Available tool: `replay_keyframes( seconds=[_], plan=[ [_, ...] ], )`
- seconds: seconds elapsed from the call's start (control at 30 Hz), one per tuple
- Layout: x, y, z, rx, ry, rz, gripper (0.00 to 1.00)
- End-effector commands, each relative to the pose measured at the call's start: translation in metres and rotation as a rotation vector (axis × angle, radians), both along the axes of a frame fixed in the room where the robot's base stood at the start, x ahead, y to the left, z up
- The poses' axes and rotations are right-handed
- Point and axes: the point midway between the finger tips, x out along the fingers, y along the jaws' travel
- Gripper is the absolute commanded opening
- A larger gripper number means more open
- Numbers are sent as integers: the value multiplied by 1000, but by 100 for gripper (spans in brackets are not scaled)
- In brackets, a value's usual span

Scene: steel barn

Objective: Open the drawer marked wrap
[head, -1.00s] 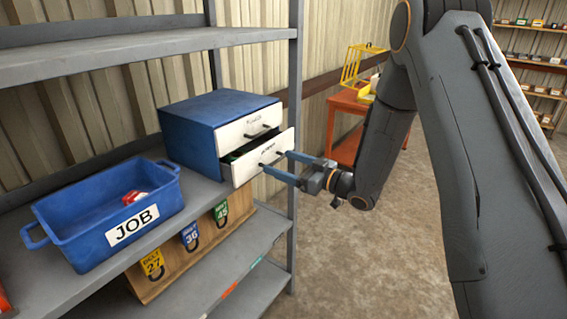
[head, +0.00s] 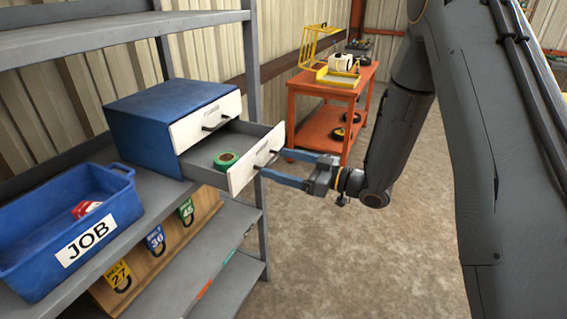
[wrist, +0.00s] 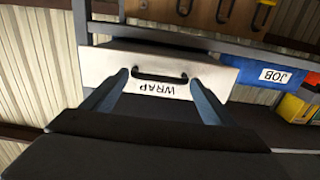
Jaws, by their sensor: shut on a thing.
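The drawer marked WRAP (head: 257,160) is the lower drawer of a blue two-drawer cabinet (head: 150,140) on the grey shelf. It stands well out from the cabinet, with a green roll (head: 226,160) inside. In the wrist view its white front (wrist: 218,75) carries the upside-down word WRAP and a black handle (wrist: 160,76). My gripper (head: 277,170) is at the drawer front, its two blue fingers on either side of the handle, shut on it. The fingertips reach the front around the handle. The upper drawer (head: 206,120) is closed.
A blue bin marked JOB (head: 115,205) with a red and white item stands left of the cabinet. Hooked belt tags (head: 155,238) hang below. An orange cart (head: 300,115) stands behind, with concrete floor clear to the right.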

Motion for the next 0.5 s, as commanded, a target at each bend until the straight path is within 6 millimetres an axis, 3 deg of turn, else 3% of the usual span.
replay_keyframes(
  seconds=[0.07, 0.1, 0.13, 0.5],
  plan=[
    [-2, 2, 0, 1, 2, 6, 39],
    [-2, 2, 0, 1, 2, 6, 84],
    [-2, 2, 0, 1, 2, 5, 89],
    [-2, -5, -1, 0, 1, -1, 89]
  ],
)
